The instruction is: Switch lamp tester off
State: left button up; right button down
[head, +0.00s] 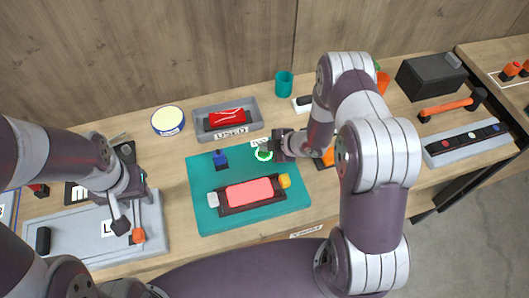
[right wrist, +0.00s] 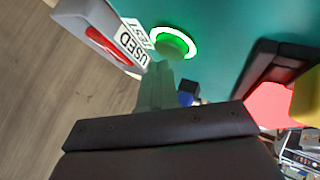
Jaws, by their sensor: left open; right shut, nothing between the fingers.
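The lamp tester is a teal board (head: 205,222) on the table. A red glowing block (head: 250,192) sits in its black cradle between a grey end piece and a yellow one (head: 284,181). A round green button (head: 264,155) with a bright ring is at its back edge, by a small label; it also shows in the right wrist view (right wrist: 174,42), lit green. My right gripper (head: 267,149) is shut and empty, its fingertips (right wrist: 157,72) close to the button; I cannot tell whether they touch. My left gripper (head: 129,231) is open and empty over the grey tray at left.
A grey bin marked USED (head: 257,122) holds a red item behind the board. A blue piece (head: 220,159) stands on the board. The grey tray (head: 75,250) lies left.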

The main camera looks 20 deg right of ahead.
aim_at(266, 153)
jog(key=shift+f+b, duration=0.4)
jog(key=shift+f, duration=0.05)
jog(key=shift+r, duration=0.1)
jog(key=shift+r+p, duration=0.85)
jog(key=shift+r, duration=0.05)
notch_tip(266, 153, up, 6)
jog(key=p, duration=0.4)
jog(key=shift+p, duration=0.4)
